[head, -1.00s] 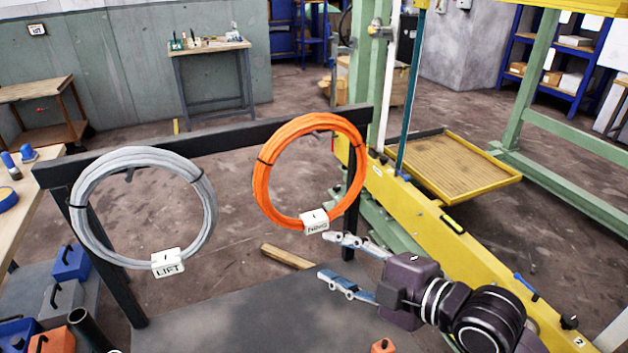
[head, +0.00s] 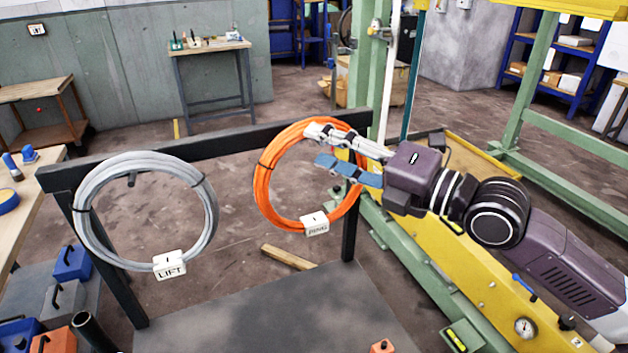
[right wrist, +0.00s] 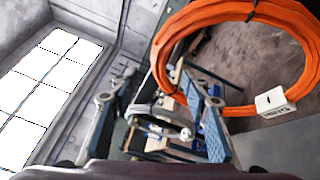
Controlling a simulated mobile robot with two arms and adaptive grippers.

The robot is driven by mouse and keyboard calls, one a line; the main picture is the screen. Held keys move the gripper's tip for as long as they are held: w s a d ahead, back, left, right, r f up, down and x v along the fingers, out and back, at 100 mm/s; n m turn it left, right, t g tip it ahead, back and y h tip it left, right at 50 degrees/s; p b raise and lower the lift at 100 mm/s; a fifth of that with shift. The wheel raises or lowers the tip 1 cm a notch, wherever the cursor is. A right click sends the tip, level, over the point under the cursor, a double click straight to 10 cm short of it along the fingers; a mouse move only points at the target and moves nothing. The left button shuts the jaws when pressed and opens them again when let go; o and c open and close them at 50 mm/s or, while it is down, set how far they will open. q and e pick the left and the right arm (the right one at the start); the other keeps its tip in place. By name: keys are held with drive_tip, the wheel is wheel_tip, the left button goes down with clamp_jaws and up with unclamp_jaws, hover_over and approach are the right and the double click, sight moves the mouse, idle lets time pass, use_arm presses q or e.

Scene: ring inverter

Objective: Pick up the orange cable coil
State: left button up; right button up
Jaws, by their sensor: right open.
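The orange cable coil (head: 263,187) hangs from the black rail, with a white tag at its bottom. My right gripper (head: 312,146) is open at the coil's upper right in the head view, with its fingers in front of part of the ring. In the right wrist view the coil (right wrist: 300,14) is at the upper right, and the open fingers (right wrist: 158,97) are below and left of most of it. One finger overlaps the coil's left edge there. Whether the fingers touch the coil I cannot tell. My left gripper is not in view.
A grey cable coil (head: 208,215) tagged LIFT hangs to the left on the same black rail (head: 230,139). A yellow beam (head: 440,262) and green posts stand at the right. A dark grey surface (head: 260,315) lies below the coils, mostly clear.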

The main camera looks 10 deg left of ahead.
sight(302, 138)
drive_tip(key=p+x, duration=0.2)
drive_tip(key=x, duration=0.2)
drive_tip(key=shift+w+a, duration=0.1)
drive_tip(key=shift+w, duration=0.1)
drive_tip(key=shift+w+a+f, duration=0.1)
drive_tip(key=shift+w+a, duration=0.05)
drive_tip(key=shift+a, duration=0.1)
drive_tip(key=shift+c, duration=0.2)
clamp_jaws()
drive_tip(key=shift+r, duration=0.25)
